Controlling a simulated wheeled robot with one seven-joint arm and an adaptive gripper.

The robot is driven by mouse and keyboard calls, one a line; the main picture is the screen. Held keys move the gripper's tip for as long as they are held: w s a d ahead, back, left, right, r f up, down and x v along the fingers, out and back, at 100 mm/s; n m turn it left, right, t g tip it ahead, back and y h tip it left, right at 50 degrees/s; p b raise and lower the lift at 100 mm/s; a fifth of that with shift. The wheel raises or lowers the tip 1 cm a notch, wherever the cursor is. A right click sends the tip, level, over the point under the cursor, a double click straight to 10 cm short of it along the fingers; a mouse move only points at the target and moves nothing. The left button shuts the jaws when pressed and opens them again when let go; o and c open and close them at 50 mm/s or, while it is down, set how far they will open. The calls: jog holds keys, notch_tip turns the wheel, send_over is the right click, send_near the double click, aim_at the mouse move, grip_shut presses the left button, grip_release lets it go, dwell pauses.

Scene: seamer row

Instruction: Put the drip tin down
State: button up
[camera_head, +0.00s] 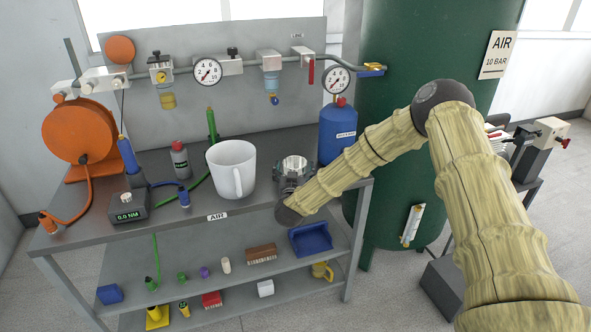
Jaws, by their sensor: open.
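A white, handled cup-shaped vessel (231,165), which I take to be the drip tin, stands upright on the grey bench top near its front edge. Its handle faces me. My gripper (290,181) is just right of it, at the end of my arm, over the front right part of the bench. The gripper is open and looks apart from the vessel. Its fingertips are hard to make out behind the wrist.
A blue bottle (338,132) stands behind my gripper. A torque tester (126,206), grey-red bottle (180,160) and orange hose reel (78,131) are left. Gauges and fittings line the back panel. A lower shelf (192,281) holds a blue tray (311,239) and small parts. A green tank (424,60) stands right.

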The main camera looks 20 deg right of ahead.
jog(key=shift+f, duration=0.1)
jog(key=b+v, duration=0.2)
jog(key=v, duration=0.9)
